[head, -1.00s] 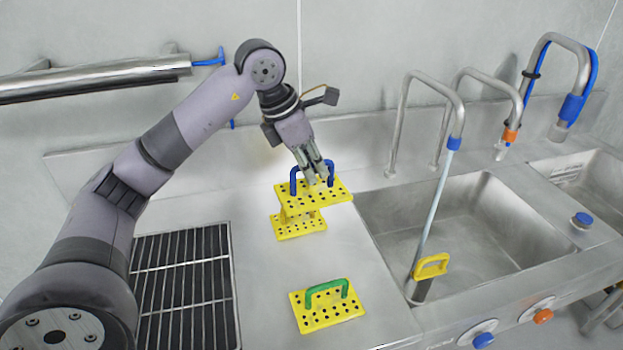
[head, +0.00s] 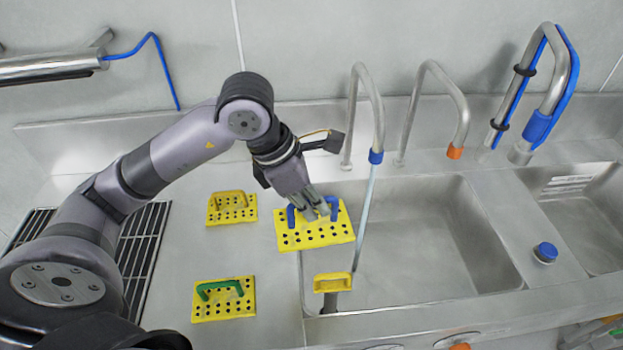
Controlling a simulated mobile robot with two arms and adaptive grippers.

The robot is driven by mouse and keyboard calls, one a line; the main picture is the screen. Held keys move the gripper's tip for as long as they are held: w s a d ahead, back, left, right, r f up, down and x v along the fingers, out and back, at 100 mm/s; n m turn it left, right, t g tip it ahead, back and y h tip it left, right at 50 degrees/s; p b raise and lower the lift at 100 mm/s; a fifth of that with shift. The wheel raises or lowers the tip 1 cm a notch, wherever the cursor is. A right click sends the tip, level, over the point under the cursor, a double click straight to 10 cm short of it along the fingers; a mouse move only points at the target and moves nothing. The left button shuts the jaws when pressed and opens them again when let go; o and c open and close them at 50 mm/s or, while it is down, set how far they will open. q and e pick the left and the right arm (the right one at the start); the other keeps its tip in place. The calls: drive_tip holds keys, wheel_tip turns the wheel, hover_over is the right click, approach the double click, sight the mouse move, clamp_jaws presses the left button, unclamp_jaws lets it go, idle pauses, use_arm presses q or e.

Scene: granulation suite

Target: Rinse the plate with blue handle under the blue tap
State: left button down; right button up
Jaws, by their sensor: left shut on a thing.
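My left gripper (head: 313,208) is shut on the blue handle (head: 292,217) of a yellow plate with holes (head: 320,236). It holds the plate raised over the left edge of the sink. The fingers hide the middle of the handle. The blue tap (head: 376,156), a steel bent pipe with a blue ring, stands behind and to the right. A pale blue streak, seemingly water, (head: 367,208) runs down from its mouth, just right of the plate and apart from it in the picture. My right gripper is not in view.
Yellow plates with a yellow handle (head: 232,208) and a green handle (head: 224,299) lie on the counter at left. A yellow bracket-like thing (head: 333,283) is at the sink's (head: 440,245) front left. An orange-ringed tap (head: 455,152) and a blue-hosed tap (head: 538,125) stand right.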

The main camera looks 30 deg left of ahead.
sight(329, 205)
use_arm(q)
drive_tip(key=shift+d, duration=0.15)
drive_tip(key=shift+w+a, duration=0.25)
drive_tip(key=shift+w, duration=0.25)
drive_tip(key=shift+w+f, duration=0.1)
drive_tip(key=shift+w, duration=0.3)
drive_tip(key=w, duration=0.2)
drive_tip(key=w+p, duration=0.1)
drive_tip(key=shift+w+d+f, duration=0.3)
drive_tip(key=shift+d+f, duration=0.1)
drive_tip(key=shift+w+f, duration=0.15)
drive_tip(key=shift+w, duration=0.55)
drive_tip(key=w+f+b, duration=0.1)
drive_tip(key=w, duration=0.5)
drive_tip(key=shift+w+d+f, duration=0.2)
drive_tip(key=shift+w+d, duration=0.1)
drive_tip(key=shift+d, duration=0.15)
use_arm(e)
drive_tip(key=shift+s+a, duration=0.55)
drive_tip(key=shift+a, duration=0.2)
